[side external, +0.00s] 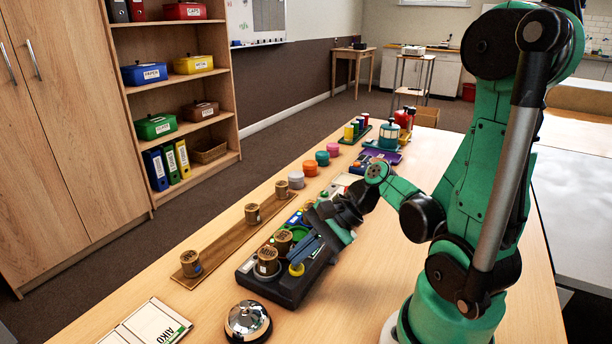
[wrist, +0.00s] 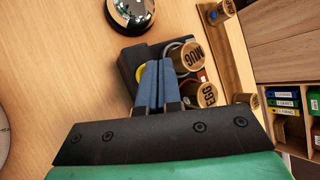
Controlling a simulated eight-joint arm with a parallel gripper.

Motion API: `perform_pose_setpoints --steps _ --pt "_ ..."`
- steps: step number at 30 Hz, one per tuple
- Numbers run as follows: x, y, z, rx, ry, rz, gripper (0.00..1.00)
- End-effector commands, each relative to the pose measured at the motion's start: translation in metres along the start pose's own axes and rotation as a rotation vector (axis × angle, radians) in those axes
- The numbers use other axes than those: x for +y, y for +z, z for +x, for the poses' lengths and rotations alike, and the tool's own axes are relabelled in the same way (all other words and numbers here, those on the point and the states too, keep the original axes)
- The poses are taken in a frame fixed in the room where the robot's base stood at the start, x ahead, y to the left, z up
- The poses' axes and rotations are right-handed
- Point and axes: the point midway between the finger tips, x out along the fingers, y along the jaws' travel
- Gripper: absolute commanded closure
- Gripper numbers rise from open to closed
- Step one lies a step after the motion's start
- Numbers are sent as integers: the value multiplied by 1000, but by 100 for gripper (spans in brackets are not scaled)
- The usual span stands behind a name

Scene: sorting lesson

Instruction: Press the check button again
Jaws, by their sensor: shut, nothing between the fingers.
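A dark sorting board (side external: 277,287) lies on the table, with a round yellow button (side external: 296,269) on its near end. In the wrist view the yellow button (wrist: 139,73) is partly hidden behind my fingers. My gripper (side external: 298,259) is shut and empty, its blue fingers pointing down at the button. In the wrist view my gripper (wrist: 158,64) also shows closed fingers. I cannot tell whether the tips touch the button. Wooden cylinders stand in the board, one labelled MUG (wrist: 187,56) and one labelled EGG (wrist: 205,95).
A silver bell (side external: 248,321) stands just in front of the board. A wooden rail (side external: 229,240) with several labelled cylinders lies to the left. A booklet (side external: 150,325) lies at the front left. Colored pots and stands fill the far table. Bare table is at the right front.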

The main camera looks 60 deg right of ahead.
Motion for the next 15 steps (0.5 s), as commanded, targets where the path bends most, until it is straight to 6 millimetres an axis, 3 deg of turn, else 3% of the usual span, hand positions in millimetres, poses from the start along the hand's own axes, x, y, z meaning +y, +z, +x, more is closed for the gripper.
perform_pose_setpoints --steps 15 --pt "-4 4 -5 0 0 0 100"
